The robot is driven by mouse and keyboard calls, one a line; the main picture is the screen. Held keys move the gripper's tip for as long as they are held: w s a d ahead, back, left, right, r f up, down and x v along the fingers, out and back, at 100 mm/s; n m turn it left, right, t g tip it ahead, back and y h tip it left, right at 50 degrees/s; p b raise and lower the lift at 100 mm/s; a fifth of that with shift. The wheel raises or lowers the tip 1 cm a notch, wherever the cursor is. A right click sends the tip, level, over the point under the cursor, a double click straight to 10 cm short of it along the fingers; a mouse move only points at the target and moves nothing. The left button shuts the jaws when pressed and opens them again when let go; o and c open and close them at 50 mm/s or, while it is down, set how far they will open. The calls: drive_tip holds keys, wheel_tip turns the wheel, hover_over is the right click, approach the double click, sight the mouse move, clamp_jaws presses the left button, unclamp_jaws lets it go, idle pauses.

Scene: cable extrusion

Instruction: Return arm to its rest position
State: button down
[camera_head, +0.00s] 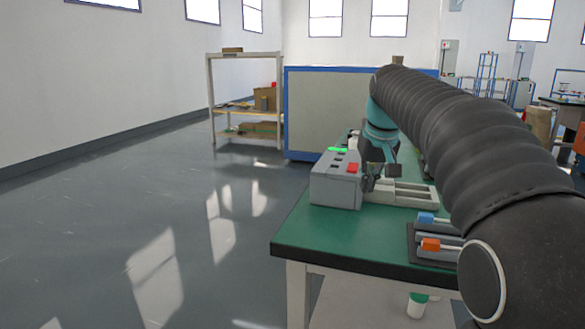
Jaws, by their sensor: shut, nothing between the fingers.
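My gripper (369,184) is at the end of my black ribbed arm, low over the green-topped table and just right of the grey control box. The fingers are small and dark and sit close to the box's right side; I cannot tell whether they touch it. The gripper is shut with nothing seen in it. The control box (335,184) has a lit green button (338,149) and a red button (352,168) on top. My arm reaches in from the right and hides much of the table behind it.
A grey tray (415,193) lies right of the gripper on the green table (318,237). A blue-framed panel (325,110) and a shelf (211,95) stand behind. Open floor lies left.

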drive_tip(key=s+f, duration=0.5)
drive_tip(key=s, duration=0.5)
drive_tip(key=s+f+t, duration=0.1)
drive_tip(key=s+f, duration=0.5)
drive_tip(key=s, duration=0.5)
drive_tip(key=s+f+m, duration=0.1)
drive_tip(key=s+f, duration=0.5)
drive_tip(key=s, duration=0.4)
drive_tip(key=shift+s+a+t, duration=0.3)
drive_tip(key=shift+a+t, duration=0.1)
drive_tip(key=shift+f, duration=0.1)
